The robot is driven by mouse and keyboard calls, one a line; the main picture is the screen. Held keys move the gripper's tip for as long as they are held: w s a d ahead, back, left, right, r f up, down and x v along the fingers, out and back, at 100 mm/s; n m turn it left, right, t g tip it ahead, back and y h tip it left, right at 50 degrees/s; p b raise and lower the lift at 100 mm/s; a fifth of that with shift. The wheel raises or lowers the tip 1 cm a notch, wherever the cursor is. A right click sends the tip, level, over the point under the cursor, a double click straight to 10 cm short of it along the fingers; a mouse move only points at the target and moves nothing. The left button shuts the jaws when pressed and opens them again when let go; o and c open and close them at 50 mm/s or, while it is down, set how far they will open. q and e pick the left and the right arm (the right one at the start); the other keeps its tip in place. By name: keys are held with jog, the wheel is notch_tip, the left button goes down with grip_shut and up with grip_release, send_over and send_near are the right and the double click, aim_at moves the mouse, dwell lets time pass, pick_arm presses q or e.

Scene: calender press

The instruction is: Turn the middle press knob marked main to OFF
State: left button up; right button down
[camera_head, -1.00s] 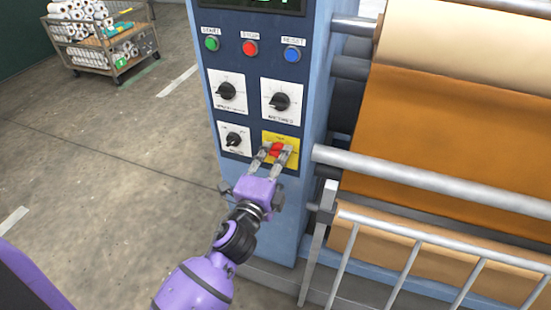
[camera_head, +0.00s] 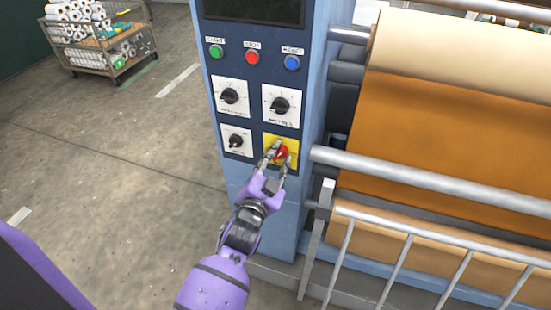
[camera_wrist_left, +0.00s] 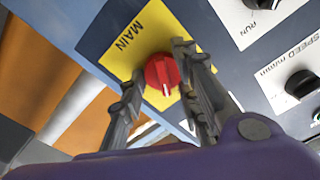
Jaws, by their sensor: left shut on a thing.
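The red main knob (camera_head: 282,151) sits on a yellow plate (camera_head: 292,142) at the lower right of the press's control panel. In the left wrist view the knob (camera_wrist_left: 160,70) shows a white pointer line, and its plate (camera_wrist_left: 112,30) reads MAIN. My left gripper (camera_head: 279,157) is at the plate, its two fingers on either side of the knob and shut on it. The fingers also show in the left wrist view (camera_wrist_left: 160,80), covering part of the plate. No OFF mark can be read. My right gripper is not in view.
Black knobs (camera_head: 280,105) on white plates sit above and left of the yellow plate. Green, red and blue buttons (camera_head: 252,57) lie higher, below a dark display (camera_head: 250,8). Rollers and a rail (camera_head: 400,230) stand right. Floor at left is clear up to a cart (camera_head: 100,45).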

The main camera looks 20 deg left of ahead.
pick_arm(q)
jog(key=shift+s+d+f+n+p, duration=0.1)
jog(key=shift+d+f+n+p, duration=0.15)
jog(key=shift+n, duration=0.65)
jog(key=shift+n+p, duration=0.35)
jog(key=shift+n, duration=1.75)
jog(key=shift+f, duration=0.1)
jog(key=o, duration=1)
jog(key=shift+d, duration=0.1)
jog(key=shift+p, duration=0.3)
jog(key=shift+r, duration=0.3)
jog(key=s, duration=1.2)
jog(key=shift+a, duration=0.35)
jog(key=shift+f, duration=0.1)
